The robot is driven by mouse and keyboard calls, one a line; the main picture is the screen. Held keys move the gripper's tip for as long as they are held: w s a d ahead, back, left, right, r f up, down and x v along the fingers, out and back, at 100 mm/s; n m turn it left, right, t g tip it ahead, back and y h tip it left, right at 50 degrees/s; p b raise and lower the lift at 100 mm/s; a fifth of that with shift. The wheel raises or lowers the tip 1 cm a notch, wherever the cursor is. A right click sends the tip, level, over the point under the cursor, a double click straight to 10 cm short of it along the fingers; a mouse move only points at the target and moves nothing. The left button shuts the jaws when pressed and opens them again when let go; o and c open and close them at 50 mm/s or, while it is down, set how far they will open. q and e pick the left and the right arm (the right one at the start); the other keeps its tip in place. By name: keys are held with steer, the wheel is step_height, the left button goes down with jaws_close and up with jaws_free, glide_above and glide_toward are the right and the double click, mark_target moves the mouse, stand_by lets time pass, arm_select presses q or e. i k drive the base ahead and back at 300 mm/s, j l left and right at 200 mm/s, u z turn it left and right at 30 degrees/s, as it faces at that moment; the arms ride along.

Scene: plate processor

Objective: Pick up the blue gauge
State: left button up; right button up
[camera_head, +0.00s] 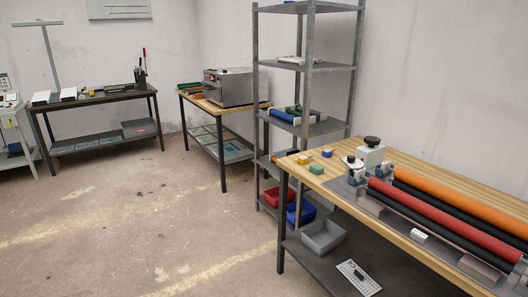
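Several small coloured blocks lie on the left end of the wooden-topped bench at the right. The blue one, which looks like the blue gauge (327,153), lies near the bench's back edge. A yellow block (304,160) is to its left, and a green block (316,169) lies in front of it. Their details are too small to make out. Neither of my grippers is in view.
The wooden bench (345,184) also carries a machine with orange (450,193) and red (425,212) rollers, right of the blocks. A metal shelf rack (257,90) stands behind its left end. The floor (160,210) at left is open.

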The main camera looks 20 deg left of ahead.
mark_target(327, 153)
steer(key=u, duration=0.25)
steer(key=i+j+z, duration=0.15)
steer(key=z, duration=0.3)
steer(key=i+j+z, duration=0.2)
steer(key=z, duration=0.25)
steer(key=i+j+z, duration=0.1)
steer(key=j+z, duration=0.2)
steer(key=z, duration=0.15)
